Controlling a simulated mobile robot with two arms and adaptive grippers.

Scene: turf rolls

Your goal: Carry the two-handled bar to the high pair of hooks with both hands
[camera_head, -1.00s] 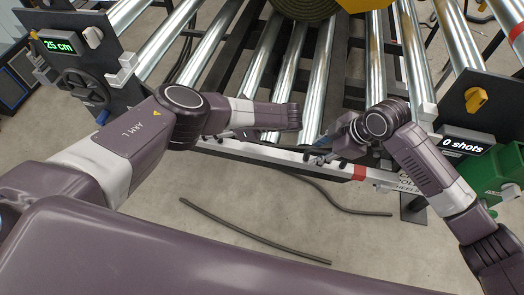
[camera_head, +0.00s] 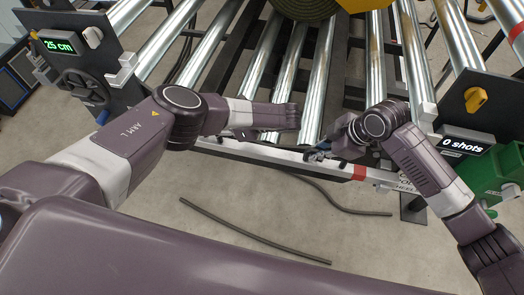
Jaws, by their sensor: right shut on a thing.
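My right gripper (camera_head: 317,155) comes in from the right, small and dark. It is shut at the bar, right of the middle, with the grip itself hard to see. My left arm reaches in from the left and its wrist lies over the rollers. A dark part, likely my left gripper (camera_head: 250,135), shows below that wrist, with its jaws unclear. I cannot make out the high hooks.
Metal rollers (camera_head: 320,85) fill the far middle, with a green turf roll (camera_head: 305,8) on top. Dark side plates flank them, with a "25 cm" display (camera_head: 60,46) and a "0 shots" display (camera_head: 465,142). Dark hoses (camera_head: 250,235) lie on the open floor in front.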

